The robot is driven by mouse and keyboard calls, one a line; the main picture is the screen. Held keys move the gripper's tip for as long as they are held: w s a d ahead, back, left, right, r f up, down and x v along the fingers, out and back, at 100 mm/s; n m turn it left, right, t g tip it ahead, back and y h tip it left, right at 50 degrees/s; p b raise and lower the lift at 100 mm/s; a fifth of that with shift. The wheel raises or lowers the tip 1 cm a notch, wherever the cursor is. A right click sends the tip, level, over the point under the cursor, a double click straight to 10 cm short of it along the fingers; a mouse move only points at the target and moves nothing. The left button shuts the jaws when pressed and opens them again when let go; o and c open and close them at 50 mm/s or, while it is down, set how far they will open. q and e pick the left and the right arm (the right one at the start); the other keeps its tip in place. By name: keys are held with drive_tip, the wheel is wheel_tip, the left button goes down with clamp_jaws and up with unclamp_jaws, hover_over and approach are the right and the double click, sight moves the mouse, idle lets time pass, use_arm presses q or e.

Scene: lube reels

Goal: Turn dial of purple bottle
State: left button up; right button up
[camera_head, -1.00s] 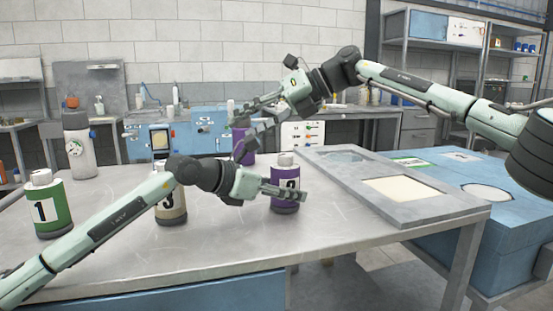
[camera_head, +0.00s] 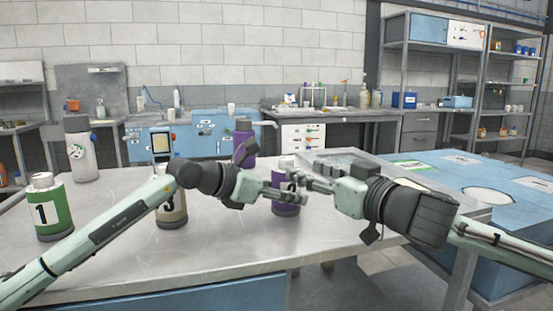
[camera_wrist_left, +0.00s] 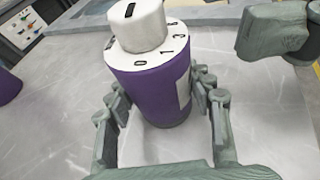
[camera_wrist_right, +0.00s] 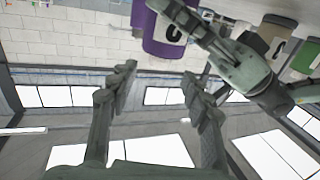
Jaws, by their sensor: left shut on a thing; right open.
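The purple bottle (camera_head: 285,208) stands upright on the grey table, partly hidden by both grippers. In the left wrist view, my left gripper (camera_wrist_left: 160,88) is shut around the body of the purple bottle (camera_wrist_left: 150,95), one finger on each side. Its white dial (camera_wrist_left: 136,24) on top is in view, with a dark mark and a ring of numbers around it. My right gripper (camera_head: 296,180) is open and empty, close to the bottle's top from the right. In the right wrist view, the purple bottle (camera_wrist_right: 165,35) lies beyond the open fingers.
Another purple bottle (camera_head: 244,150) stands further back. A green bottle (camera_head: 46,215), a beige bottle (camera_head: 172,210) and a grey-white bottle (camera_head: 80,155) stand to the left. A blue crate-like surface (camera_head: 440,170) is at the right. The table's front middle is clear.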

drive_tip(key=x, duration=1.1)
drive_tip(key=shift+w+a, duration=0.2)
drive_tip(key=shift+w, duration=0.05)
drive_tip(key=shift+c, duration=0.4)
clamp_jaws()
